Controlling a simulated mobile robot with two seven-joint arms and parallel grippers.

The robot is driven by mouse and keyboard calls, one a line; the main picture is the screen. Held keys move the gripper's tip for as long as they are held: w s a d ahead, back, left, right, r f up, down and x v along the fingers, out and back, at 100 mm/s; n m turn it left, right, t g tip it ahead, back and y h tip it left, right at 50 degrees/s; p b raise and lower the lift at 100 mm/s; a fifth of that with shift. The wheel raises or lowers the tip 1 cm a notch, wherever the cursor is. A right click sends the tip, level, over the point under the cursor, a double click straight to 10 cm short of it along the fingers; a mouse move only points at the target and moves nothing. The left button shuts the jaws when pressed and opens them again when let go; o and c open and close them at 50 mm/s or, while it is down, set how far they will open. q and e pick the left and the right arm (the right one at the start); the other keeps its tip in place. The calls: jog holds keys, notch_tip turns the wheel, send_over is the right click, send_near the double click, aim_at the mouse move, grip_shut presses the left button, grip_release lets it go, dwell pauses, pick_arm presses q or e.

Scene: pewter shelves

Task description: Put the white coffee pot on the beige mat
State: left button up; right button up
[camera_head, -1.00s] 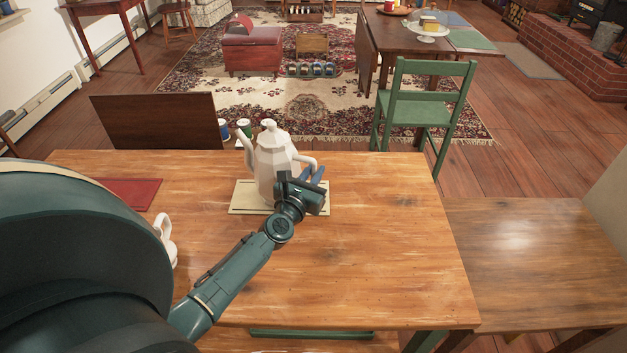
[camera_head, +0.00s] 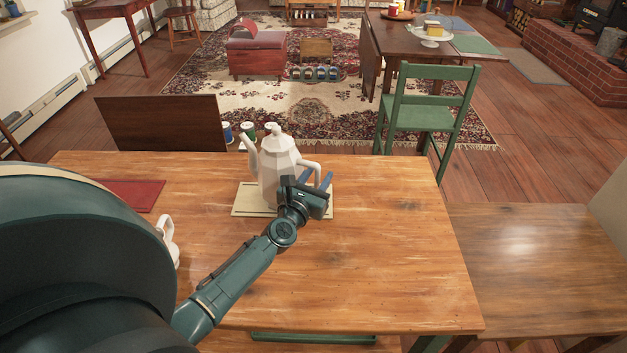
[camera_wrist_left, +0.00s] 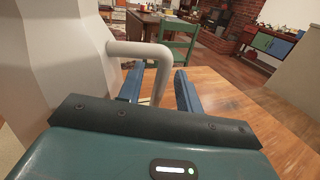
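The white coffee pot (camera_head: 276,165) stands upright over the beige mat (camera_head: 246,201), its spout to the left and its handle to the right. Its lower right side is hidden behind my left gripper (camera_head: 316,180). In the left wrist view the pot body (camera_wrist_left: 62,50) fills the left side. Its white handle (camera_wrist_left: 150,49) comes down between the two blue fingers of my left gripper (camera_wrist_left: 160,91). The fingers are spread, with gaps beside the handle. The right gripper is not in view.
A red mat (camera_head: 139,194) lies on the left of the wooden table (camera_head: 380,270). A white cup (camera_head: 168,240) is partly hidden by my arm. The table's right half is clear. A green chair (camera_head: 425,112) stands behind the table.

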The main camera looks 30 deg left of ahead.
pick_arm(q)
jog(key=s+d, duration=0.2)
jog(key=s, duration=1)
jog(key=s+d+f+m+g+h, duration=0.1)
jog(key=s+d+m+h, duration=0.1)
jog(key=d+m, duration=0.3)
jog(key=s+d+f+m+g+h, duration=0.1)
jog(key=d+m, duration=0.5)
jog(key=m, duration=0.8)
jog(key=s+d+f+m+g+h+b, duration=0.1)
jog(key=s+d+m+h, duration=0.3)
jog(key=m, duration=0.5)
jog(key=shift+s+d+f+m+g, duration=0.4)
jog(key=shift+s+d+f+g, duration=0.2)
jog(key=shift+s+d+f, duration=0.1)
jog(key=s+d+m, duration=0.1)
jog(key=m, duration=0.2)
jog(key=s+f+m+g, duration=0.1)
jog(key=s+m, duration=0.1)
jog(key=m, duration=0.2)
jog(key=s+d+f+m+g, duration=0.1)
jog(key=m, duration=0.3)
jog(key=shift+s+d+f, duration=0.1)
jog(key=shift+s+d, duration=0.2)
jog(key=shift+d, duration=0.05)
